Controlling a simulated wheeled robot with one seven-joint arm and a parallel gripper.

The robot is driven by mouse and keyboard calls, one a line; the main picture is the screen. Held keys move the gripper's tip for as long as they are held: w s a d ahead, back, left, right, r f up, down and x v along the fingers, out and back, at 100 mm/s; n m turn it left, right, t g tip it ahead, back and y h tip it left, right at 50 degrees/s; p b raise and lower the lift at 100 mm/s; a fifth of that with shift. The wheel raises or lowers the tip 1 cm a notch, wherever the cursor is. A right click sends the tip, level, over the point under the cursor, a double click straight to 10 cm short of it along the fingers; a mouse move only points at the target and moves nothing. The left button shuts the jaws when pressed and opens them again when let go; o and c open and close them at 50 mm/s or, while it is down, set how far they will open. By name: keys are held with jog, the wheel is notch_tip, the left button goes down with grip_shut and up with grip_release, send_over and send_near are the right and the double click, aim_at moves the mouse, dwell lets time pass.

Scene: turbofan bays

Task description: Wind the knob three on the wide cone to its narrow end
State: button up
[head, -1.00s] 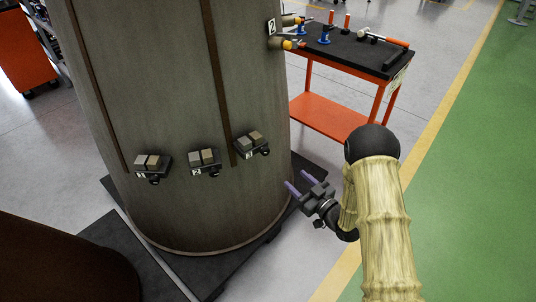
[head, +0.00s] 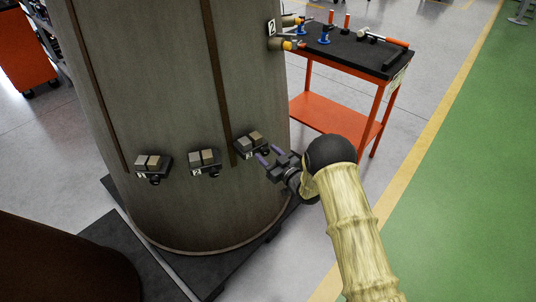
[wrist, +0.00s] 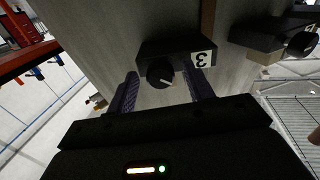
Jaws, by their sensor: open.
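The wide cone (head: 160,90) stands upright, a grey-brown body with dark vertical strips. Three small dark units with paired light blocks sit in a row low on its side; two show labels 1 and 2. The rightmost unit (head: 250,142) shows label 3 upside down in the wrist view. Its knob three (wrist: 160,74) is round and black with a pale pointer line. My gripper (head: 268,156) is open, its purple fingers on either side of the knob in the wrist view (wrist: 160,90). I cannot tell whether they touch it. In the head view the fingers partly hide the knob.
Unit two (head: 205,160) and unit one (head: 151,166) sit to the left. An orange cart (head: 345,55) with tools stands behind right. A dark brown rounded body (head: 60,262) is at lower left.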

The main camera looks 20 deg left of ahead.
jog(key=shift+w+a, duration=0.1)
jog(key=shift+a, duration=0.05)
jog(key=shift+c, duration=0.4)
jog(key=c, duration=0.9)
